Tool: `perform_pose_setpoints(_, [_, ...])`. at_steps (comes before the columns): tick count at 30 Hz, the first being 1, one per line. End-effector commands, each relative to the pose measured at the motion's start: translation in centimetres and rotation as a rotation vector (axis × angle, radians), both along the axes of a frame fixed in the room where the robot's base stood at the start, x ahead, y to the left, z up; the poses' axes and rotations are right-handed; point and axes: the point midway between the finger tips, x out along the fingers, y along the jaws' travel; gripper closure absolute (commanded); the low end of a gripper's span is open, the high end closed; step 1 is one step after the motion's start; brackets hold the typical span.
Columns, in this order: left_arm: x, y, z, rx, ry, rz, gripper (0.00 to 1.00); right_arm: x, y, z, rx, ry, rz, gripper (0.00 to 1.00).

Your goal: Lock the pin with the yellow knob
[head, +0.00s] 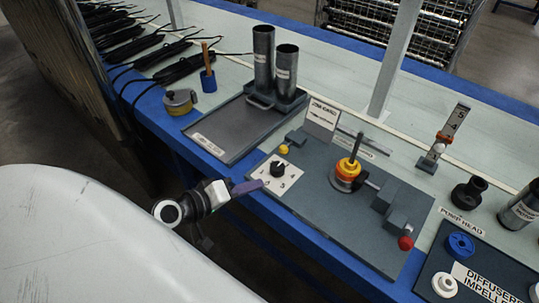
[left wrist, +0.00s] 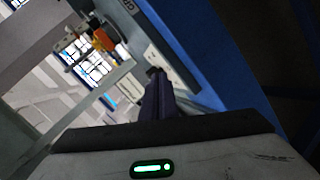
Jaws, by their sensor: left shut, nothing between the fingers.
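The yellow knob (head: 283,149) is small and round, on the end of a pin beside a grey block (head: 296,137) at the left end of the dark fixture plate (head: 330,220). My left gripper (head: 247,187) comes in from the left at the front edge of that plate, nearer me than the knob and apart from it. Its dark fingers are shut and empty; they also show in the left wrist view (left wrist: 156,97). The knob is not clear in the left wrist view. My right gripper is not in view.
A white plate with a black selector knob (head: 277,169) lies close past my left fingertips. An orange-and-yellow clamp with an upright rod (head: 347,174) stands mid-fixture. A red knob (head: 405,243) is at its right. A tray with two metal tubes (head: 225,130) stands behind left.

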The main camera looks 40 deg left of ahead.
Motion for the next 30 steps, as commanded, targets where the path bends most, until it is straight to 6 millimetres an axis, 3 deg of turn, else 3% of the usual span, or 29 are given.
perform_pose_setpoints(1, [0.7, 2.2, 0.7, -0.063, -0.037, 0.074, 1.0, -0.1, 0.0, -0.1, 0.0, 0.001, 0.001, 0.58])
perform_pose_setpoints(3, [1.2, 4.6, 1.5, -0.133, -0.079, 0.157, 1.0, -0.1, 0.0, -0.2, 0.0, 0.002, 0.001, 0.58])
perform_pose_setpoints(7, [1.6, 7.2, 2.4, -0.21, -0.124, 0.243, 1.0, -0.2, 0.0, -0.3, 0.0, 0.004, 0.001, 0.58])
perform_pose_setpoints(20, [2.1, 7.5, 2.5, -0.222, -0.132, 0.256, 1.0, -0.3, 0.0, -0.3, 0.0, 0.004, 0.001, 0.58])
perform_pose_setpoints(23, [3.1, 7.5, 2.3, -0.222, -0.133, 0.255, 1.0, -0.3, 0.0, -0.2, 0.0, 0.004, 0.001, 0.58])
perform_pose_setpoints(30, [7.8, 7.3, 1.0, -0.223, -0.134, 0.255, 1.0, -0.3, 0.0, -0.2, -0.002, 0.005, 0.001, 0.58])
